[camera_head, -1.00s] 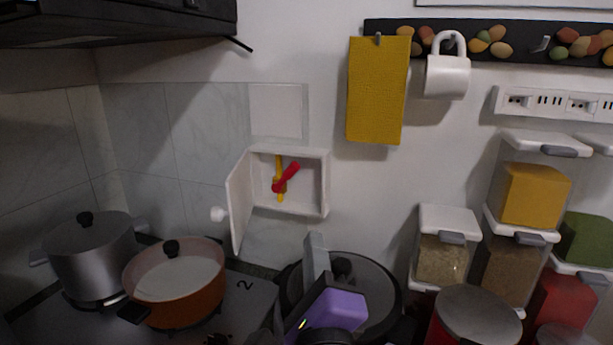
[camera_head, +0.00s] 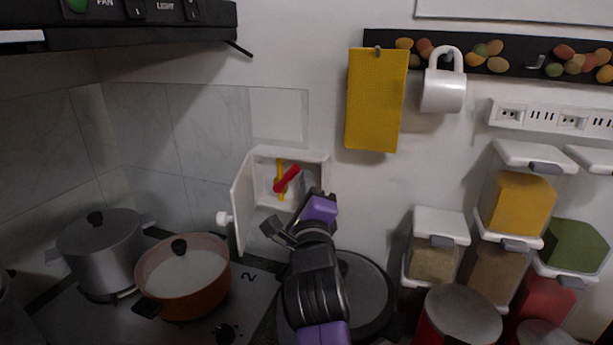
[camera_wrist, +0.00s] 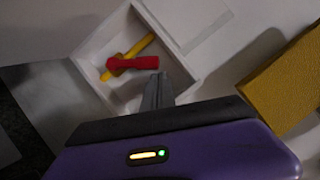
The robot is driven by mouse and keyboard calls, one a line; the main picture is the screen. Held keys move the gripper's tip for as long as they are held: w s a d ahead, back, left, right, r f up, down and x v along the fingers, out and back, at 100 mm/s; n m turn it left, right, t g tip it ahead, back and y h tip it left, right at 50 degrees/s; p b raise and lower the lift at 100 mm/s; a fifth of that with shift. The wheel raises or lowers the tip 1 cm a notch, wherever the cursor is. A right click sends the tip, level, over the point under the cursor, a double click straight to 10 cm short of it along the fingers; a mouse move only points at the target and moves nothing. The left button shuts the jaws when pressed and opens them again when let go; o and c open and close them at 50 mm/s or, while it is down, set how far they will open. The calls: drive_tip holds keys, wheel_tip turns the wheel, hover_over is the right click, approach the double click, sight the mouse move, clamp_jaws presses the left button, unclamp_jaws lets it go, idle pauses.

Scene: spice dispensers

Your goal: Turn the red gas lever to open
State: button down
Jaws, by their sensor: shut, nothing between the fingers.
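The red gas lever (camera_head: 287,179) sits on a yellow pipe (camera_head: 281,166) inside a white wall box (camera_head: 290,152), whose door (camera_head: 243,203) stands open to the left. The lever lies slanted across the pipe, its free end up and to the right. In the wrist view the lever (camera_wrist: 132,63) points right, just beyond my fingertips. My gripper (camera_wrist: 156,78) is shut and empty, its fingers at the box's near edge. In the head view my gripper (camera_head: 308,183) is at the box's lower right. I cannot tell whether it touches the lever.
A yellow cloth (camera_head: 376,100) and a white mug (camera_head: 443,88) hang to the right. A grey pot (camera_head: 100,252) and an orange pan (camera_head: 183,275) stand on the stove at left. A dark round lid (camera_head: 365,295) lies below my arm. Spice dispensers (camera_head: 436,262) fill the right.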

sight(297, 165)
drive_tip(key=shift+w, duration=0.35)
drive_tip(key=shift+r, duration=0.1)
drive_tip(key=shift+a+r+n+p, duration=0.25)
drive_tip(key=shift+r+n+p, duration=0.25)
drive_tip(key=shift+n, duration=0.1)
drive_tip(key=shift+w+a+f+g+b, duration=0.15)
drive_tip(key=shift+g+b, duration=0.15)
drive_tip(key=shift+b, duration=0.35)
drive_tip(key=shift+a+r+b, duration=0.15)
drive_tip(key=shift+r+b, duration=0.1)
drive_tip(key=shift+b, duration=0.1)
drive_tip(key=n+p, duration=0.1)
drive_tip(key=r+n+p, duration=0.1)
drive_tip(key=shift+w+a+r+g+y+p, duration=0.2)
drive_tip(key=shift+g+y+p, duration=0.1)
drive_tip(key=shift+g+p, duration=0.1)
drive_tip(key=shift+a+f+n+p, duration=0.1)
drive_tip(key=shift+a+n+p, duration=0.05)
drive_tip(key=shift+n+p, duration=0.4)
drive_tip(key=shift+f, duration=0.1)
